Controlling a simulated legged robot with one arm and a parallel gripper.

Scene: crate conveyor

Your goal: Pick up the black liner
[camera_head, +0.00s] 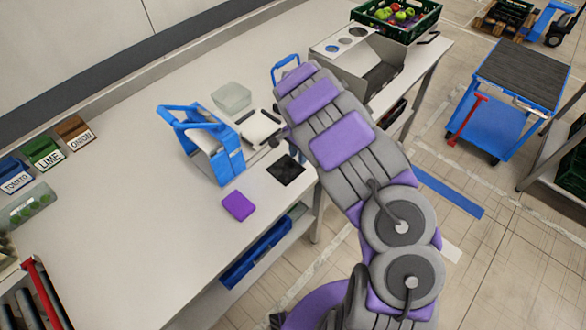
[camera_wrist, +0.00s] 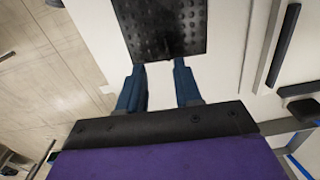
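The black liner (camera_head: 286,169) is a flat dark square lying on the white worktop near its front edge. In the wrist view the liner (camera_wrist: 165,28) shows a dotted, studded surface, cut off by the top of the picture. My gripper (camera_wrist: 160,66) has its two blue-grey fingers apart, with nothing seen between them. The fingertips are at the liner's near edge in that view; I cannot tell whether they touch it or hover above.
A purple block (camera_head: 238,206) lies left of the liner. A blue-framed holder (camera_head: 226,160), a clear tub (camera_head: 231,97) and a white scale-like item (camera_head: 258,126) stand behind. Labelled bins (camera_head: 48,154) are at far left. A blue cart (camera_head: 515,92) stands on the floor at right.

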